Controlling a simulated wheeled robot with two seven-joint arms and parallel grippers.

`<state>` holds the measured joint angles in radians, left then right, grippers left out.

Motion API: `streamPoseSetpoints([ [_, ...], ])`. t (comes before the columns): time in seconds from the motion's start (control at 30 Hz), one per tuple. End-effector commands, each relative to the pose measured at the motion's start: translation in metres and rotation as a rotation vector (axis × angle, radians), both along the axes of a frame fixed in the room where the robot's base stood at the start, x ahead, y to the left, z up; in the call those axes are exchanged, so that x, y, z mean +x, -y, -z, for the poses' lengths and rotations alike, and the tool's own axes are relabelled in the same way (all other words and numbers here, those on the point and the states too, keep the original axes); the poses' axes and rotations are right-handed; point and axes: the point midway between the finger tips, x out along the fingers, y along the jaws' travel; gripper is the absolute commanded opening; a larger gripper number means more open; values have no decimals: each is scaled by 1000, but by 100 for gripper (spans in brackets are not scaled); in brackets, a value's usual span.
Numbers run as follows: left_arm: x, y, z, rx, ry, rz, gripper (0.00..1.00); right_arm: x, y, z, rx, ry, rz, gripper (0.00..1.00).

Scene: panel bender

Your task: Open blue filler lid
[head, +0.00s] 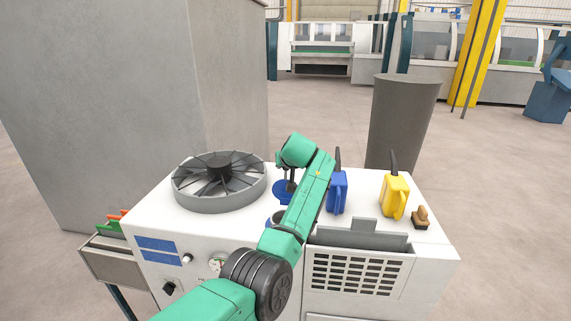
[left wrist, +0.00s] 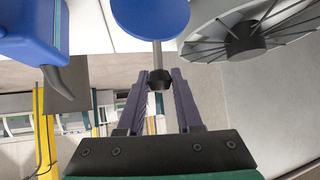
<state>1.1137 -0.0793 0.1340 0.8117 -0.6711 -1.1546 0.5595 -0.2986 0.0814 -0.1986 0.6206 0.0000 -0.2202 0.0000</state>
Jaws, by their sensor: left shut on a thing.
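The blue filler lid (head: 282,190) is a round blue disc on the white machine top, partly behind my left arm. In the left wrist view, the lid (left wrist: 150,14) shows with a grey stem ending in a black knob (left wrist: 159,80). My left gripper (head: 290,181) is over the lid in the head view; in the left wrist view its fingers (left wrist: 160,84) are shut on the knob. A blue-rimmed round part with a dark top (head: 272,222) sits nearer the front, partly hidden by my arm. I cannot tell whether the lid is raised. My right gripper is out of view.
A fan (head: 219,181) stands left of the lid. A blue can (head: 337,192), a yellow can (head: 394,195) and a small brown object (head: 420,217) stand to the right. A grey bin (head: 403,120) is behind; a tall grey cabinet (head: 110,100) rises at the left.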

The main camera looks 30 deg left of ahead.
Motion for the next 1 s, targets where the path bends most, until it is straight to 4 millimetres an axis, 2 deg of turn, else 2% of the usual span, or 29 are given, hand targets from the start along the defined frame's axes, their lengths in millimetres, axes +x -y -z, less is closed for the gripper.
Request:
streamPoseSetpoints([
  [0.03, -2, 2, 11, -11, -21, 0, 0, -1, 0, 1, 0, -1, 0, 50],
  [0.1, -2, 2, 11, -12, -22, 0, 0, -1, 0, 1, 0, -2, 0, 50],
  [0.13, -2, 2, 11, -12, -22, 0, 45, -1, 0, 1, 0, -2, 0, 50],
  [0.17, -2, 2, 11, -11, -21, 0, 57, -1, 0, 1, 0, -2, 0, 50],
  [0.2, -2, 2, 10, -10, -20, 0, 64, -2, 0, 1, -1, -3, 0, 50],
  [0.5, -1, 1, 5, -6, -9, 0, 64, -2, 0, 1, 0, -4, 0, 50],
  [0.67, -8, 8, -1, -5, -5, 0, 64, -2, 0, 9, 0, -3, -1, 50],
  [0.77, -19, 16, -9, -6, -5, 1, 64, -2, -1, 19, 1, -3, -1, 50],
  [1.0, -60, 47, -48, -8, -6, 2, 64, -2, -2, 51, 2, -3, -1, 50],
])
